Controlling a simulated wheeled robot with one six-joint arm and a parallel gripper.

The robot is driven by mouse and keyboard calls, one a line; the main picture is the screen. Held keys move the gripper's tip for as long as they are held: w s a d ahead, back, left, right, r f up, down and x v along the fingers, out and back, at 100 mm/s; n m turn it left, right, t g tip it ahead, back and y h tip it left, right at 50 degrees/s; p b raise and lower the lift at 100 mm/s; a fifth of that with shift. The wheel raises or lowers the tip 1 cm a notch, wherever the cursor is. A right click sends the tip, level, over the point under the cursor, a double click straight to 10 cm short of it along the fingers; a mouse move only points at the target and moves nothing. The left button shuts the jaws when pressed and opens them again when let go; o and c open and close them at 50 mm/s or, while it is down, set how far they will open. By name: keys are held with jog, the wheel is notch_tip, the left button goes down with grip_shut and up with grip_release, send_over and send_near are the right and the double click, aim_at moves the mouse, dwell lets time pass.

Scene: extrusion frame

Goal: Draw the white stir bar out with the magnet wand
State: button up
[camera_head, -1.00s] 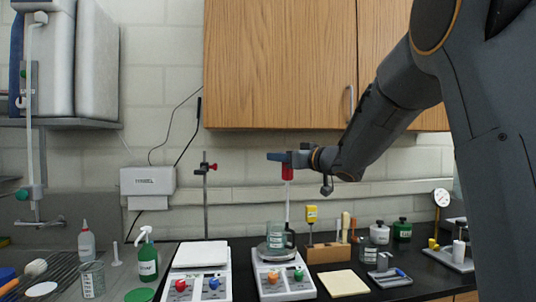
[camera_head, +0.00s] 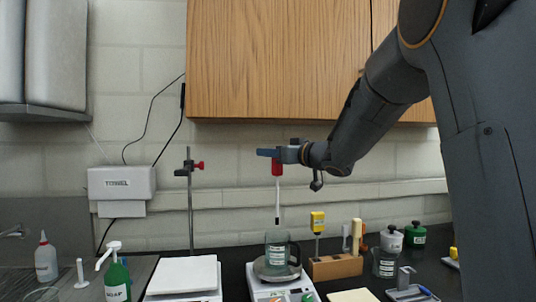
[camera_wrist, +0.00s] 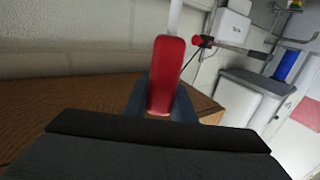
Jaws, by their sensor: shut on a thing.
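My gripper (camera_head: 276,153) is shut on the red handle of the magnet wand (camera_head: 276,168). The wand hangs upright with its pale shaft pointing down. In the wrist view the red handle (camera_wrist: 166,75) sits between the blue-grey fingers (camera_wrist: 160,98). A glass beaker (camera_head: 278,258) stands on a white stirrer with a round plate, below the wand. I cannot make out the white stir bar.
A clamp stand (camera_head: 190,205) and a white-topped device (camera_head: 184,276) are to the left. A wooden block (camera_head: 335,267) with upright tools, including a yellow-handled one (camera_head: 317,222), is close on the right. Jars stand farther right. A wooden cabinet (camera_head: 270,60) hangs above my gripper.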

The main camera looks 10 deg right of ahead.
notch_tip(320, 180, down, 10)
jog(key=b, duration=0.6)
jog(key=shift+f, duration=0.2)
dwell(0.7)
dwell(0.9)
